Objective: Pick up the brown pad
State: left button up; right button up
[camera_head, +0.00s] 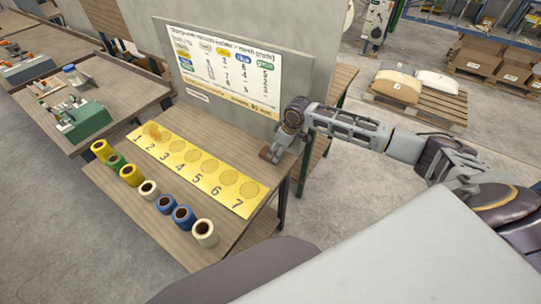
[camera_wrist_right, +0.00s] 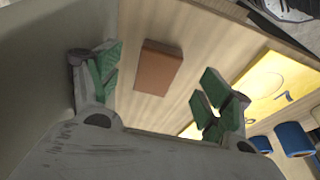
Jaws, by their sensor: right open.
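The brown pad (camera_wrist_right: 160,67) is a flat brown block lying on the wooden table. In the right wrist view it sits in the gap between the green-padded fingers, beyond their tips. My right gripper (camera_wrist_right: 157,88) is open and empty, with one finger on each side of the pad in the picture. In the head view the right gripper (camera_head: 273,153) points down over the table's right end, near the panel, and largely hides the pad. My left gripper is not in view.
A yellow strip (camera_head: 200,170) numbered 1 to 7 lies left of the gripper. Several tape rolls (camera_head: 149,190) stand in front of it. An upright panel with a printed chart (camera_head: 225,70) borders the table's back. Another table (camera_head: 75,75) stands at the left.

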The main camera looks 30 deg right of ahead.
jog(key=shift+w+a, duration=0.35)
jog(key=shift+w, duration=0.25)
jog(key=shift+w+a, duration=0.35)
jog(key=shift+w, duration=0.25)
jog(key=shift+f, duration=0.1)
jog(key=shift+x, duration=2.4)
jog(key=shift+f+p, duration=0.25)
jog(key=shift+p, duration=0.25)
jog(key=shift+c, duration=0.2)
jog(key=c, duration=1)
